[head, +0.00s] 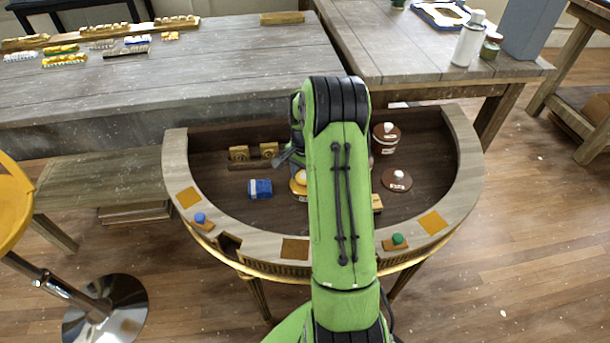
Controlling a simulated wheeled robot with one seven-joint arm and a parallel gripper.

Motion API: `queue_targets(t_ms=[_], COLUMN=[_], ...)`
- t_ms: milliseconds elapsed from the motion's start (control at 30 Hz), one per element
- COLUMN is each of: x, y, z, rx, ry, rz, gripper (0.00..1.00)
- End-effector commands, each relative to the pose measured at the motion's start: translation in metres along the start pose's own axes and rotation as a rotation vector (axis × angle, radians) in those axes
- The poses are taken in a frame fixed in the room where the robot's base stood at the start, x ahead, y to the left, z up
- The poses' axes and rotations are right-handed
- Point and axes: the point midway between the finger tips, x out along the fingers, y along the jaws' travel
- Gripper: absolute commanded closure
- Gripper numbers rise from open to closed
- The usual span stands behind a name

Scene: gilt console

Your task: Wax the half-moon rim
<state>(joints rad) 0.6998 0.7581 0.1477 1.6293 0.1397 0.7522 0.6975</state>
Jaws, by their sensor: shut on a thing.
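The half-moon console has a pale, raised curved rim (267,240) around a dark recessed top (240,205). Square orange-brown patches lie on the rim at left (188,198), front (295,249) and right (432,223). My green arm reaches over the front middle of the console. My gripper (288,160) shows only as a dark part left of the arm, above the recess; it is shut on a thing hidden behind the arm. A yellow disc with a pale knob (298,186) shows just below it, partly covered.
A blue block (260,189) and brass pieces (240,153) sit in the recess. A yellow stool (12,205) is left.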

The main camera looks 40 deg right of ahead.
Motion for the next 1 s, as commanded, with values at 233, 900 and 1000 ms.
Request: queue_targets(t_ms=[233,900,1000], x=[0.002,-0.050,-0.059], y=[0.001,0.000,0.000], z=[0.001,0.000,0.000], rx=[0.000,0.000,-0.001], ry=[-0.003,-0.001,-0.001], rz=[0.003,0.001,0.001], gripper=[0.68,0.68,0.68])
